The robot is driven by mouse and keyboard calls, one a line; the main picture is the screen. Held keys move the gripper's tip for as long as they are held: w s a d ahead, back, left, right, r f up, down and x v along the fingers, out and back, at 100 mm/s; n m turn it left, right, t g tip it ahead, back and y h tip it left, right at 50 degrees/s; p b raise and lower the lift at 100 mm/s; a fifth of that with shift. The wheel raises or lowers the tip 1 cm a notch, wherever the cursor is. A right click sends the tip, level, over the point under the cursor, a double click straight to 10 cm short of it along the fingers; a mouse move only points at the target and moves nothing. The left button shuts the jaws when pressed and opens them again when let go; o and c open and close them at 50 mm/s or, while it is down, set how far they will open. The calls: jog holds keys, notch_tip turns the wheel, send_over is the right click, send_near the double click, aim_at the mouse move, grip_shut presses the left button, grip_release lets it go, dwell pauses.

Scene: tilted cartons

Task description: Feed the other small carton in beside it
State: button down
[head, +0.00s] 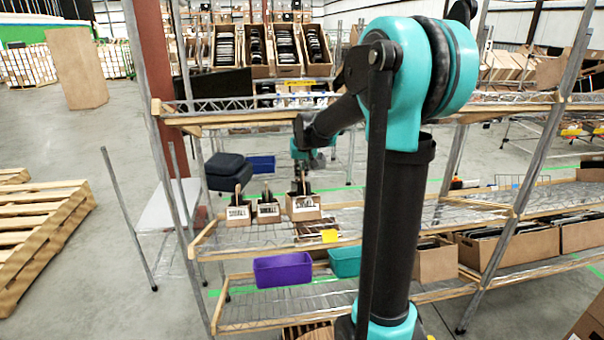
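Small brown cartons with printed white labels stand in a row on the middle wire shelf: a left one (238,214), a middle one (268,211) and a right one (304,208). Dark flat items stick up out of them. I cannot tell which is the other small carton. My gripper (302,188) is at the end of my teal and black arm, at or just above the right carton. Its fingers are small and dark against the contents. I cannot tell whether they touch or hold anything.
A purple bin (283,270) and a teal bin (345,262) sit on the lower shelf. A yellow tag (330,236) marks the middle shelf's front edge. The upper shelf (230,118) spans above my gripper. Bare shelf mesh (235,240) shows in front of the cartons. My arm hides part of the rack.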

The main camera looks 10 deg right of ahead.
jog(key=shift+w+f, duration=0.35)
jog(key=shift+w, duration=0.3)
jog(key=shift+w+f, duration=0.3)
jog(key=shift+w, duration=0.35)
jog(key=shift+w+f, duration=0.35)
jog(key=shift+w, duration=0.3)
jog(key=shift+w+f, duration=0.1)
jog(key=shift+f, duration=0.05)
jog(key=shift+s+f, duration=0.45)
jog(key=shift+f, duration=0.4)
jog(key=shift+s+f, duration=0.45)
jog(key=shift+f, duration=0.4)
jog(key=shift+s+f, duration=0.1)
jog(key=shift+f, duration=0.05)
jog(key=c, duration=1.6)
grip_release()
jog(key=shift+c, duration=0.2)
jog(key=v, duration=0.7)
jog(key=shift+s+r, duration=0.1)
jog(key=shift+r, duration=0.15)
